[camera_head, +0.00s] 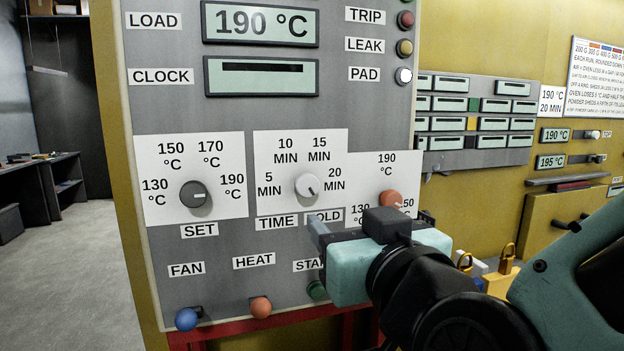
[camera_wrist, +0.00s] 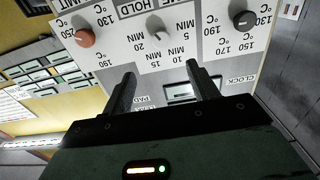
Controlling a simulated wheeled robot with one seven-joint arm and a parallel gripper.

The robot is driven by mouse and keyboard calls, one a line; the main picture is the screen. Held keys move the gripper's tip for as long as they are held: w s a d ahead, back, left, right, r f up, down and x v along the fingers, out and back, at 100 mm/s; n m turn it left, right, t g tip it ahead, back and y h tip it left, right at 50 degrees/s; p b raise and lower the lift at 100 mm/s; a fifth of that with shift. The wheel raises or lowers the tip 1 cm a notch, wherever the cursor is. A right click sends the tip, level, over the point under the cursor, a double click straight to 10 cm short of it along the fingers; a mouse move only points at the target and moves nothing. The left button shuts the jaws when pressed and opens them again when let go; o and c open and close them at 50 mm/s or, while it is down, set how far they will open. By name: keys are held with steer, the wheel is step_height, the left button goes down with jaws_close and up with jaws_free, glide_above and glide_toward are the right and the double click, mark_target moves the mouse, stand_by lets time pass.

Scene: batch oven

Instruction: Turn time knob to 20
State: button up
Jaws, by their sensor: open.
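The white time knob (camera_head: 308,186) sits on a white dial plate marked 5, 10, 15 and 20 MIN, above the TIME label. A dark mark on its face seems to point to the lower right, below the 20 MIN label; its exact setting is hard to read. My gripper (camera_head: 318,236) is in front of the panel, below and right of the knob in the head view. In the wrist view the panel is upside down; the time knob (camera_wrist: 160,36) is ahead of my open, empty gripper (camera_wrist: 161,72), apart from the fingers.
The grey set knob (camera_head: 194,194) is left of the time knob. The red limit knob (camera_head: 390,200) is to its right, close above my gripper. Blue (camera_head: 187,318), orange (camera_head: 260,307) and green (camera_head: 316,290) buttons are below. The display above (camera_head: 260,22) reads 190 °C.

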mark_target(309, 188)
steer(key=p+x, duration=0.9)
steer(key=x, duration=0.6)
steer(key=shift+a, duration=0.1)
steer(key=c, duration=1)
